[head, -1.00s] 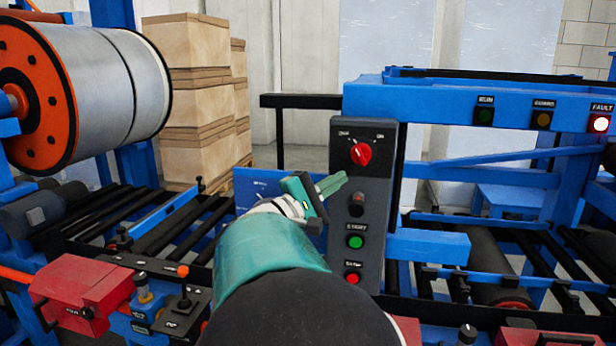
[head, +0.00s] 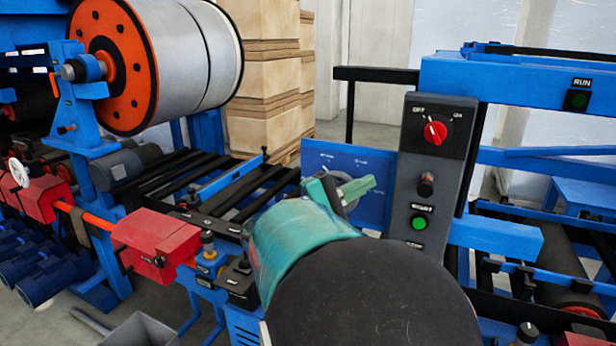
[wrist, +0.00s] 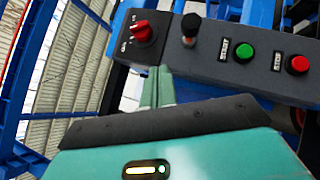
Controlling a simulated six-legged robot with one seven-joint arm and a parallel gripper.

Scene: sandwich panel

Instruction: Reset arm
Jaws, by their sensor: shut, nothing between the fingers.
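My gripper (head: 345,187) is teal and shut, with nothing between its fingers. In the head view it points up and right toward the grey control panel (head: 405,178), in front of a blue plate. In the wrist view the shut fingers (wrist: 156,88) lie just below the panel's edge, under the red rotary switch (wrist: 143,32). The switch also shows at the panel's top (head: 435,132), between OFF and ON marks. Below it are a black knob (head: 426,184) and a green button (head: 418,222). A red button (wrist: 297,64) shows in the wrist view; my arm hides it in the head view.
A large metal roll with an orange end (head: 115,65) stands at the upper left. Stacked cardboard boxes (head: 265,90) stand behind. Red machine blocks (head: 155,243) are at the lower left. A blue frame (head: 510,85) and rollers are on the right.

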